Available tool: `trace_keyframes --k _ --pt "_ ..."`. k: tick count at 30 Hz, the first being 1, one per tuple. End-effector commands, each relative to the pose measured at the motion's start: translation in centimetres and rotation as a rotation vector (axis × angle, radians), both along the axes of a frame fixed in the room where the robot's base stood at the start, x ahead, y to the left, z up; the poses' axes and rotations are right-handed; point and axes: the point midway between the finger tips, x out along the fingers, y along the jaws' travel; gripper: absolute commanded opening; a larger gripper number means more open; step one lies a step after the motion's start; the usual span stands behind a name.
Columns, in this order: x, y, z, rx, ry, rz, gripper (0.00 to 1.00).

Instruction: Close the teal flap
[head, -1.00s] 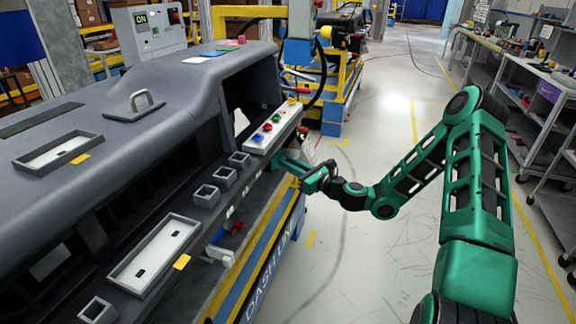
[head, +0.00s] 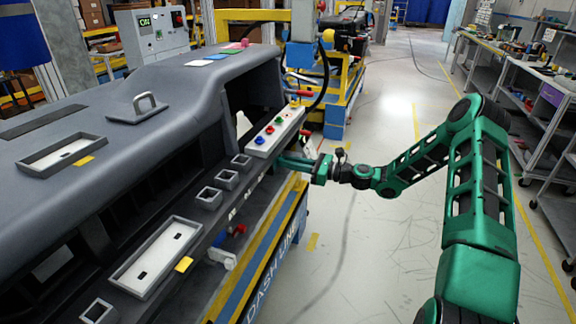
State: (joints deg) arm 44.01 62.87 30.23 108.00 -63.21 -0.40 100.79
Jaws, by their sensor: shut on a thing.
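The teal flap (head: 293,160) shows as a narrow teal strip sticking out from the right end of the dashboard's lower ledge, just below the white button panel. It stands out to the right and looks nearly level, so it is open. My gripper (head: 312,168) is at its outer end and is shut on the flap. The fingertips are small and partly hidden against the flap, so the exact grip is hard to see. My green arm reaches in from the right.
The grey dashboard (head: 190,95) fills the left. A white panel with coloured buttons (head: 274,133) sits just above the flap. A blue and yellow stand (head: 262,265) runs below. A cart with a yellow frame (head: 338,105) stands behind. The floor (head: 365,250) under my arm is clear.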

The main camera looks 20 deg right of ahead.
Motion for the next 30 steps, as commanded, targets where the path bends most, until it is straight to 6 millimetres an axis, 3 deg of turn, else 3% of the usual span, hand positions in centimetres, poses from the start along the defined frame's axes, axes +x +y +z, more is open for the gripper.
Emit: trace_keyframes --k 9,10,12,23,30 --pt "0.3 -0.4 0.0 -0.003 -0.003 -0.005 0.00" --pt "0.3 -0.4 0.0 -0.003 -0.003 -0.006 0.19" --pt "0.3 -0.4 0.0 -0.003 -0.003 -0.005 0.33" --pt "0.0 -0.5 0.0 -0.002 -0.001 -0.001 0.33" --pt "-1.9 -3.5 -0.1 -0.002 0.000 -0.004 0.33"
